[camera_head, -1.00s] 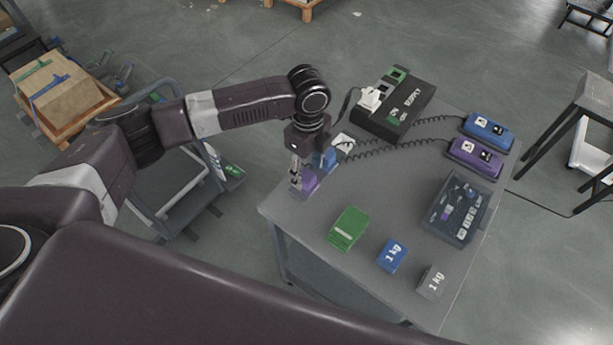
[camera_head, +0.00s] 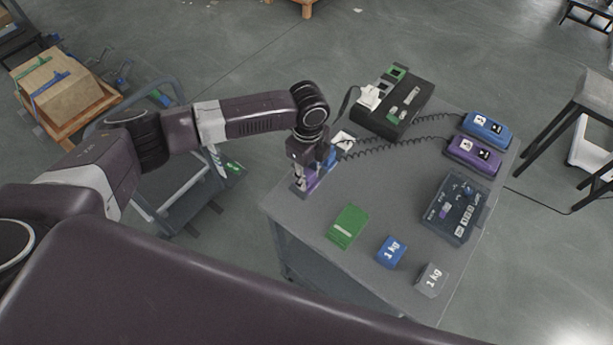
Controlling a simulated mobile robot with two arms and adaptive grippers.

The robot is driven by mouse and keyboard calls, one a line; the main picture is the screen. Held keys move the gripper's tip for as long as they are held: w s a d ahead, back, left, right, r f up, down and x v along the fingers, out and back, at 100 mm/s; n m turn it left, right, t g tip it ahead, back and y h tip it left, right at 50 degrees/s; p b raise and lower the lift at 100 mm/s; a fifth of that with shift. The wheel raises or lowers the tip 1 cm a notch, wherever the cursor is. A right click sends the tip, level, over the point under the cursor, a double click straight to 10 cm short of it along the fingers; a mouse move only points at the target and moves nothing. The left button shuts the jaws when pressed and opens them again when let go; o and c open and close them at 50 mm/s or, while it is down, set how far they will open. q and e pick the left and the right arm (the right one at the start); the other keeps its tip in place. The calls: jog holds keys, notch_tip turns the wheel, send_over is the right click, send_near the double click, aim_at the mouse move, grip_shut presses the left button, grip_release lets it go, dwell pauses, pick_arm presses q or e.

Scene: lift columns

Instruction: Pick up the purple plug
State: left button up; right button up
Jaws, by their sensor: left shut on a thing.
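The purple plug (camera_head: 311,181) is at the left corner of the grey table, under my left gripper (camera_head: 299,180). My left gripper points down and is shut on the purple plug. The arm and gripper hide part of it, and I cannot tell whether it is clear of the tabletop. A blue plug (camera_head: 329,158) stands close behind it, partly hidden by the gripper. My right gripper is not in view.
On the grey table (camera_head: 300,213) are a black supply box (camera_head: 408,113), blue (camera_head: 487,127) and purple (camera_head: 472,154) handsets with coiled cords, a tray (camera_head: 436,222), a green block (camera_head: 347,227), a blue weight (camera_head: 391,252) and a grey weight (camera_head: 432,280). A cart (camera_head: 185,200) stands left.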

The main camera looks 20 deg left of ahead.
aim_at(308, 174)
pick_arm(q)
jog(key=shift+r, duration=0.1)
notch_tip(308, 174, up, 20)
jog(key=b, duration=0.3)
dwell(0.4)
